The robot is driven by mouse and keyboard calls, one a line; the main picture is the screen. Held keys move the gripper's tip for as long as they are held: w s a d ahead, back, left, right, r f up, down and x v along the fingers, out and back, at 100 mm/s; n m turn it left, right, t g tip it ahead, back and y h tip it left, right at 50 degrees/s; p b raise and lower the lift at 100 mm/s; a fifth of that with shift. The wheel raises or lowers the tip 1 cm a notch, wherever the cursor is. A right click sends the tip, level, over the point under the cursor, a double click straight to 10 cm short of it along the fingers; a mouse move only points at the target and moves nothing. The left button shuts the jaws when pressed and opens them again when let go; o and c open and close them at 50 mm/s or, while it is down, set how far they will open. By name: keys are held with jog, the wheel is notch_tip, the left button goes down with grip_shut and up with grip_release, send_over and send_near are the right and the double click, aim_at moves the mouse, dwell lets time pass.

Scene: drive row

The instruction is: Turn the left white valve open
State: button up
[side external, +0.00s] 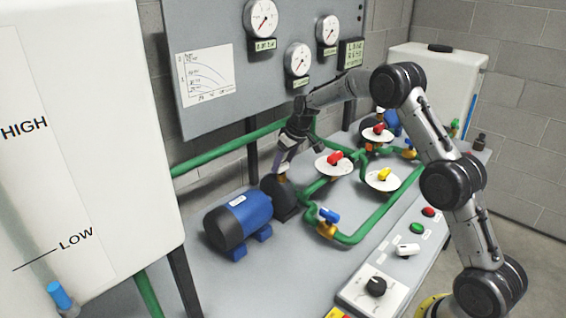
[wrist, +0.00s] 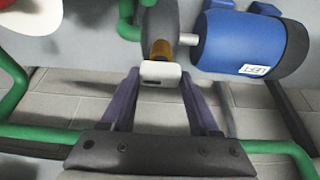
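The white valve handle (wrist: 160,72) shows in the wrist view on a brass valve body (wrist: 161,49), beside the dark pump housing. My gripper (wrist: 159,80) is open, with one purple finger on each side of the white handle. A small gap shows between the handle and each finger, and I see no clear contact. In the side external view my gripper (side external: 286,162) points down behind the blue motor, close above the dark pump housing. The white handle cannot be made out clearly there, behind or beside the fingers.
A blue motor (side external: 240,220) joins the dark pump housing (side external: 281,196). Green pipes (side external: 372,222) carry red, yellow and blue handled valves to the right. A gauge panel (side external: 215,90) stands behind, a white tank (side external: 85,130) at left. A control strip (side external: 400,262) runs along the front.

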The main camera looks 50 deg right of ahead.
jog(key=c, duration=0.8)
jog(key=shift+o, duration=0.2)
jog(key=n, duration=0.2)
jog(key=n+y, duration=0.1)
jog(key=n, duration=0.1)
jog(key=shift+d+y, duration=0.15)
jog(key=shift+y, duration=0.15)
jog(key=n+y, duration=0.1)
jog(key=n, duration=0.1)
jog(key=n+g, duration=0.1)
jog(key=n, duration=0.2)
jog(key=shift+w+d+y, duration=0.1)
jog(key=shift+y, duration=0.3)
jog(key=n+g, duration=0.1)
jog(key=n, duration=0.1)
jog(key=n+g, duration=0.1)
jog(key=n, duration=0.1)
jog(key=shift+w+d+n+y, duration=0.1)
jog(key=shift+n+y, duration=0.3)
jog(key=n+g, duration=0.1)
jog(key=n, duration=0.2)
jog(key=shift+w+n, duration=0.1)
jog(key=shift+n, duration=0.2)
jog(key=shift+n+g, duration=0.3)
jog(key=shift+n, duration=0.1)
